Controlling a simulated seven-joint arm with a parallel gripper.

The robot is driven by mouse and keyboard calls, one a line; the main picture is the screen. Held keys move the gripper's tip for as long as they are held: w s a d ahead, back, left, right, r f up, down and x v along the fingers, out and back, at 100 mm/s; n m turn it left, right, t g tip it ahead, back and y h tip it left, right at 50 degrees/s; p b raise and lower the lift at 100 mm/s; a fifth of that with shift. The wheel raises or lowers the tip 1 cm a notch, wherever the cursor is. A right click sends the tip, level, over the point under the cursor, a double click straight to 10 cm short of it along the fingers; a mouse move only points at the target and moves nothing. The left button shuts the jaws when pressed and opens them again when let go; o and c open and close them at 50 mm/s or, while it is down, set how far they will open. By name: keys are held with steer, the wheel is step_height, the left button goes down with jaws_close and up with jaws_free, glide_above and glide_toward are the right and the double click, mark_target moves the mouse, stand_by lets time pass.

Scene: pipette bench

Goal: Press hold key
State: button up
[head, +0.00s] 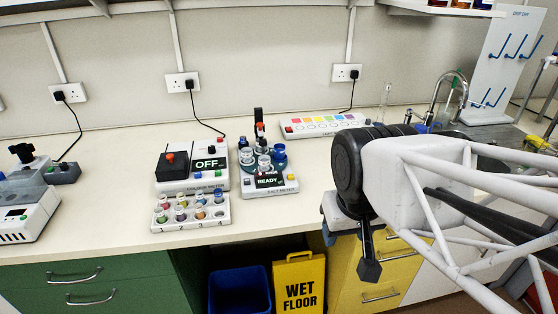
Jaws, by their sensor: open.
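The salt meter (270,190) stands on the bench at the middle, with a dark display reading READY and small coloured keys on its front panel. The lettering on the keys is too small to read, so I cannot tell which is the hold key. Clear cups and a dark blue round part sit on and behind the meter. My gripper (368,268) hangs in front of the bench edge, right of and nearer than the meter, and touches no key. It is seen side-on, open, with part of it hidden by my arm.
Left of the meter is a box (186,183) with a red knob and an OFF display. A numbered rack (190,221) of colour-topped vials stands before it. A strip with coloured squares (322,123) lies behind. A sink and tap (447,95) are at right. Bare bench (105,205) shows at left.

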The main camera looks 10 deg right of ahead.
jaws_close()
stand_by(1.5)
